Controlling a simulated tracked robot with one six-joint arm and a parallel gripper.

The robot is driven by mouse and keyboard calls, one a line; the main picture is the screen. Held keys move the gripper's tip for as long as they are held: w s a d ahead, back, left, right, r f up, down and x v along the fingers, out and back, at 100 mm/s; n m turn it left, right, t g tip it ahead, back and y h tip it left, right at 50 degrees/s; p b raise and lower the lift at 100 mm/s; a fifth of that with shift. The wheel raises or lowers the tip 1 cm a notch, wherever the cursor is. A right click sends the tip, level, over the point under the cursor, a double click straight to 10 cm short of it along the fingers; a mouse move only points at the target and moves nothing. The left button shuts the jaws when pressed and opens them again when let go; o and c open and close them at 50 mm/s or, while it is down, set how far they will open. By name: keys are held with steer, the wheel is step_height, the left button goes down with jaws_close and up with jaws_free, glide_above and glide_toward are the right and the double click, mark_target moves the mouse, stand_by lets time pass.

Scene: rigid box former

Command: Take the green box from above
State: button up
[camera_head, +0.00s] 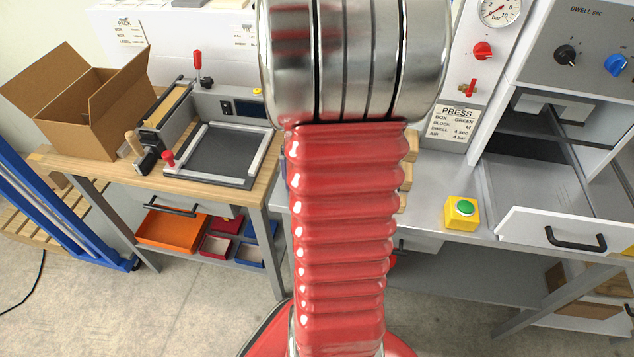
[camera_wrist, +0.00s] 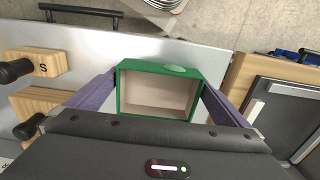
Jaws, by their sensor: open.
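The green box (camera_wrist: 147,66) shows in the wrist view, on the grey metal bench top. It has green walls, a pale inside that looks empty, and a light green oval at its far edge. My gripper (camera_wrist: 158,82) is open, with one purple finger on the left of the box and one on the right. The fingers appear close to the side walls; I cannot tell whether they touch. My gripper's dark body hides the near part of the box. In the head view my red arm hides the box.
Wooden blocks with black knobs, one marked S (camera_wrist: 42,64), lie left of the box in the wrist view. A wooden bench with a dark plate (camera_wrist: 282,115) is to the right. In the head view, a yellow button box (camera_head: 461,213) and an open drawer (camera_head: 560,232) stand right.

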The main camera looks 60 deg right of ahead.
steer(key=shift+c, duration=0.6)
steer(key=c, duration=0.6)
steer(key=shift+r, duration=0.15)
step_height(320, 180, up, 10)
steer(key=shift+f, duration=0.1)
steer(key=shift+w, duration=0.1)
stand_by(0.3)
